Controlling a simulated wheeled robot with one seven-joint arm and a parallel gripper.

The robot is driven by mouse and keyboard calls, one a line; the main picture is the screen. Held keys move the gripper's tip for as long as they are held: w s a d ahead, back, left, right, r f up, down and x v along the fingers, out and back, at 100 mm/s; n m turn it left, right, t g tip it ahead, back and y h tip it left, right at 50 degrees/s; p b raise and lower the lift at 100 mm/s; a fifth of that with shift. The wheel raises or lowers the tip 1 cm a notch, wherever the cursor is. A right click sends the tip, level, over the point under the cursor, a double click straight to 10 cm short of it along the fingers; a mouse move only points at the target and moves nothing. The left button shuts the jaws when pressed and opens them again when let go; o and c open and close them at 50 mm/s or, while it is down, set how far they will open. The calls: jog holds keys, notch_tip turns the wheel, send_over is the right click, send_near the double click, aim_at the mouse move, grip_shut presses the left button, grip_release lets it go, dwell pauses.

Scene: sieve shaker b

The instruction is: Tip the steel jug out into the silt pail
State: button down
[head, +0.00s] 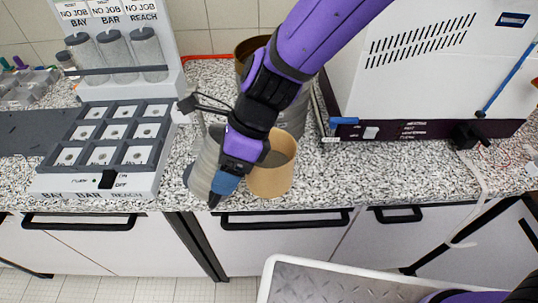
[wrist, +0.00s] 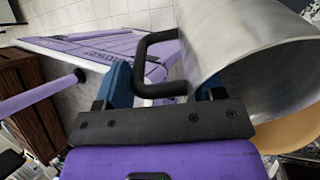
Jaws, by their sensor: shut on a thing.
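The steel jug (head: 203,168) is at my gripper (head: 220,188), over the front of the counter. In the wrist view the blue fingers of my gripper (wrist: 163,88) are shut on its black handle (wrist: 142,60). The jug's grey metal body (wrist: 235,40) lies tilted there, its open mouth toward the lower right, where a tan pail (wrist: 290,132) shows. In the head view the tan pail (head: 270,180) stands upright right beside the jug, with grey inside. No label on it is readable. I cannot see the jug's contents or any stream.
A larger steel bucket (head: 297,115) stands behind the tan pail, partly hidden by my arm. A white machine (head: 430,75) stands at right. A grey grid tray (head: 105,135) and a rack with clear cylinders (head: 115,50) are at left. The counter front edge is close.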

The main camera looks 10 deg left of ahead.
jog(key=s+a+f+t+h+b, duration=0.3)
jog(key=s+a+f+t+h, duration=0.1)
jog(key=f, duration=0.4)
dwell(1.3)
jog(key=shift+t+h, duration=0.3)
